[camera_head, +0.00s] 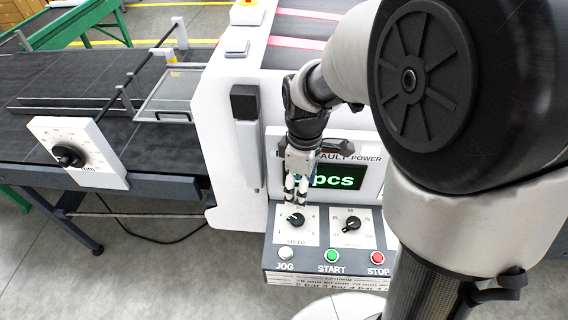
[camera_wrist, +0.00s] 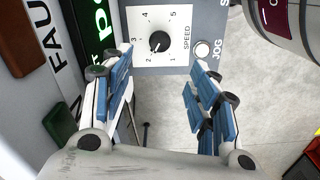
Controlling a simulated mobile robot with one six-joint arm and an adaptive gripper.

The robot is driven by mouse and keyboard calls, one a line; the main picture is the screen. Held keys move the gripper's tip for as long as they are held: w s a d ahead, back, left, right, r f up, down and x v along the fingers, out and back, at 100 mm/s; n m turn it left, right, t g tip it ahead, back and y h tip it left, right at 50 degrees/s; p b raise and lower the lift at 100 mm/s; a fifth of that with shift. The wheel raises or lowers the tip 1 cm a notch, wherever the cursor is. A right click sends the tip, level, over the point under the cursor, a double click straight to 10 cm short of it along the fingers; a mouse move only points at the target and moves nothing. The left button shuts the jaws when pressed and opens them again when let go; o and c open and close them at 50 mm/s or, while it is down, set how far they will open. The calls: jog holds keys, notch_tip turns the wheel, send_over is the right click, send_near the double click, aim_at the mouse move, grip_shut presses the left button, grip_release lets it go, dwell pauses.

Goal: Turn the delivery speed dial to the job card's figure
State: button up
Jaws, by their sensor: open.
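The dial marked SPEED (camera_head: 296,220) is a black knob on a white square plate on the sloping control panel. In the wrist view the dial (camera_wrist: 159,41) has a scale with figures up to 5. Its light pointer mark seems to lie toward the low figures, but I cannot read the exact setting. My gripper (camera_head: 296,187) is open and empty, pointing down just behind the dial. In the wrist view its blue-padded fingers (camera_wrist: 161,78) stand apart, with the dial ahead between them, not touched. A printed strip (camera_head: 322,279) under the buttons is too small to read fully; I cannot tell whether it is the job card.
A second dial (camera_head: 351,224) sits right of the SPEED dial. Below are the white JOG (camera_head: 286,253), green START (camera_head: 332,256) and red STOP (camera_head: 377,258) buttons. A green-lit display (camera_head: 337,179) stands behind. A larger dial (camera_head: 68,156) is on the conveyor at left.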

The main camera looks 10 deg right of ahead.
aim_at(297, 218)
notch_tip(297, 218, down, 14)
jog(key=b, duration=0.2)
jog(key=shift+a+b, duration=0.15)
jog(key=shift+b, duration=0.25)
jog(key=shift+w+r, duration=0.1)
jog(key=c, duration=1.1)
